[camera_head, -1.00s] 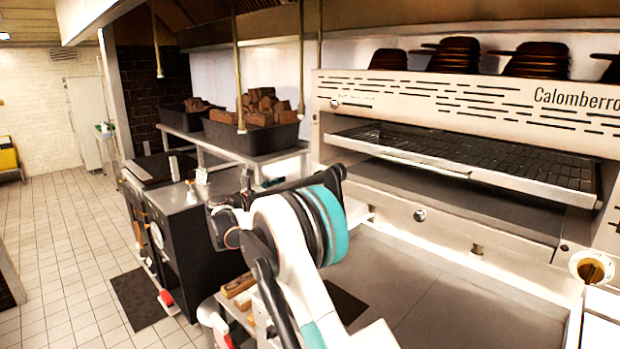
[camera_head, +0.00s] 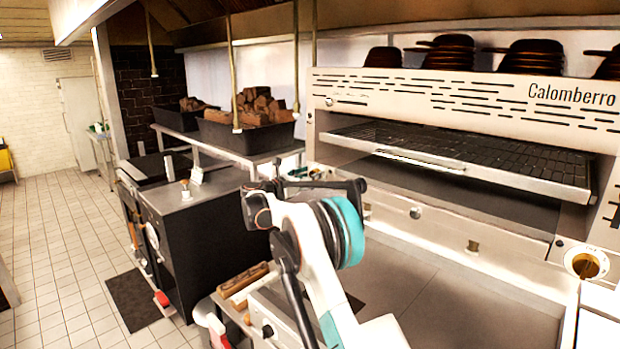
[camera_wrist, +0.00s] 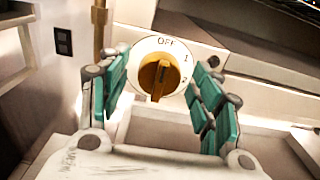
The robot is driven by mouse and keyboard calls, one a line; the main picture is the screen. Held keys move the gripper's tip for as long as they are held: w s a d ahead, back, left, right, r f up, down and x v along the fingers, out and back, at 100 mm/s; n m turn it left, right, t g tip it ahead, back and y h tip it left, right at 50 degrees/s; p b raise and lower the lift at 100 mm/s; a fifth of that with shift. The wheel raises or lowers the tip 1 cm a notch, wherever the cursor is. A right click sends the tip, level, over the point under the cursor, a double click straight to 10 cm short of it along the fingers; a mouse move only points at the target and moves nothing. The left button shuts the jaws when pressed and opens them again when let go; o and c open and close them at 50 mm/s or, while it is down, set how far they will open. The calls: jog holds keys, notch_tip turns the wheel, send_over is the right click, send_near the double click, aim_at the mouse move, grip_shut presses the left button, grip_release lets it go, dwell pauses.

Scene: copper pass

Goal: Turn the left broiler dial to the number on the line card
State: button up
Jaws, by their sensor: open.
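A yellow dial (camera_wrist: 159,78) on a round white plate (camera_wrist: 143,50) fills the middle of the wrist view. The plate is marked OFF at the top, with 1 and 2 down its right side. The dial's ridge stands nearly upright, its upper end toward OFF. My gripper (camera_wrist: 163,80) is open, with teal fingers to the left and right of the dial; contact cannot be told. In the head view the broiler (camera_head: 440,95) stands at the right, and my arm hides part of its lower left front. I cannot make out a line card.
A brass pipe (camera_wrist: 99,32) runs close left of the dial, beyond the left finger. A wall socket (camera_wrist: 63,41) is farther left. In the head view a steel counter (camera_head: 450,305) lies below the broiler, and bins of wood (camera_head: 250,135) stand behind my arm.

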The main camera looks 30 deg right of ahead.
jog(key=c, duration=1)
jog(key=shift+c, duration=0.2)
jog(key=shift+m, duration=0.3)
jog(key=m, duration=0.6)
jog(key=m+b, duration=0.1)
jog(key=m, duration=1.2)
jog(key=shift+s+d+f, duration=0.1)
jog(key=shift+s+f, duration=0.15)
jog(key=shift+f, duration=0.05)
